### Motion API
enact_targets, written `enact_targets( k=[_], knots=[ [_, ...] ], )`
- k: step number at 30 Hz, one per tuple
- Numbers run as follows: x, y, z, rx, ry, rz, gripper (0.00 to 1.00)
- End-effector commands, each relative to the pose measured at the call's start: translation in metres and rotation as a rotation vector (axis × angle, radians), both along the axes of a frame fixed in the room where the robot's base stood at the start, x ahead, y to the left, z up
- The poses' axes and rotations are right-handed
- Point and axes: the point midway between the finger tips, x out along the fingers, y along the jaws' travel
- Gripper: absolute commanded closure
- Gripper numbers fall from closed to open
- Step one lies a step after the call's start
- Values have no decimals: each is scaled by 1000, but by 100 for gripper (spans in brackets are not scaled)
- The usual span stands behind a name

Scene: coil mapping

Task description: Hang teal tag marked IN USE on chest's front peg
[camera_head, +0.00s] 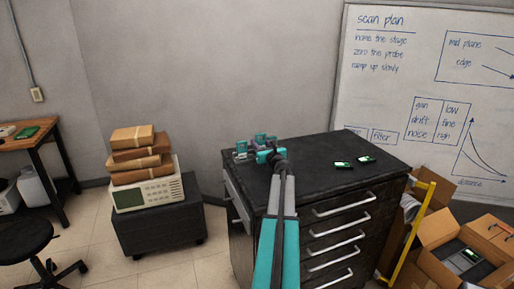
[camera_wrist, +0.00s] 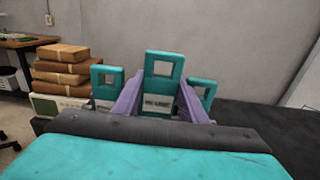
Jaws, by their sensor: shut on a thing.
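My gripper (camera_head: 268,156) is at the back left of the black drawer chest (camera_head: 320,178), over its top. In the wrist view my gripper's purple fingers (camera_wrist: 160,105) are closed on the middle teal tag (camera_wrist: 163,66), which is upright with a square hole at its top. Its white label looks like HIGH CURRENT, but the print is too small to be sure. A left teal tag (camera_wrist: 107,78) and a right teal tag (camera_wrist: 206,88) stand on either side, partly hidden by the fingers; their labels cannot be read. I cannot make out the chest's front peg.
Two small dark-and-green devices (camera_head: 343,164) (camera_head: 365,158) lie on the chest top. Drawer handles (camera_head: 343,204) stick out from its front. A low cabinet (camera_head: 158,222) with an instrument and parcels stands left. A yellow frame (camera_head: 412,225) and cardboard boxes (camera_head: 450,240) stand right.

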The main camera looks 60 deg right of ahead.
Motion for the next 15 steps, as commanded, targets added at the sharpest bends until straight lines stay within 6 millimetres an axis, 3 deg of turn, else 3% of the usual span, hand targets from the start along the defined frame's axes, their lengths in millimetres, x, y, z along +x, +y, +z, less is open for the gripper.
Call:
enact_targets(
  k=[9,15],
  knots=[
    [1,0,0,0,0,0,83],
    [14,-6,0,1,-1,2,83]
  ],
)
